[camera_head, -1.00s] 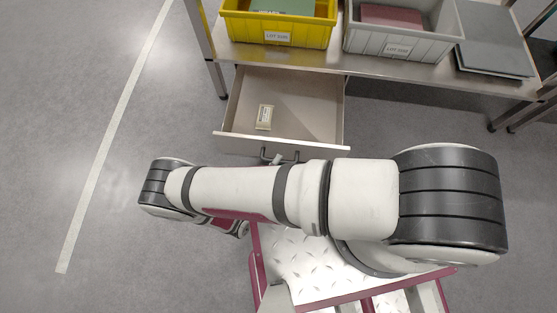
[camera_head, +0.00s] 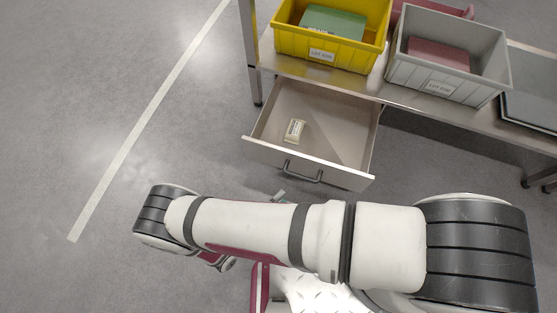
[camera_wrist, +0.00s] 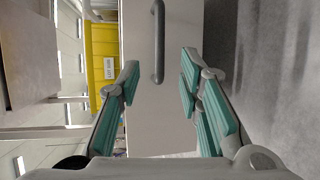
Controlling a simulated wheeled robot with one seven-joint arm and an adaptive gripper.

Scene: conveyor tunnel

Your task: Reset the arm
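My gripper (camera_wrist: 158,85) shows in the wrist view with its two teal-padded fingers spread apart and nothing between them. Beyond the fingers is the front of the drawer with its grey bar handle (camera_wrist: 158,42); the fingers look apart from it. In the head view my arm lies across the lower part of the picture, and it mostly hides the gripper. The drawer (camera_head: 350,157) stands open under the bench, with its handle (camera_head: 303,171) facing my arm. A small pale labelled item (camera_head: 294,130) lies inside the drawer.
On the metal bench (camera_head: 395,92) stand a yellow bin (camera_head: 355,58) with a green item and a grey bin (camera_head: 440,84) with a dark red item. A dark grey flat object (camera_head: 530,108) lies at the right. The floor at the left is clear, with a white line (camera_head: 140,137).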

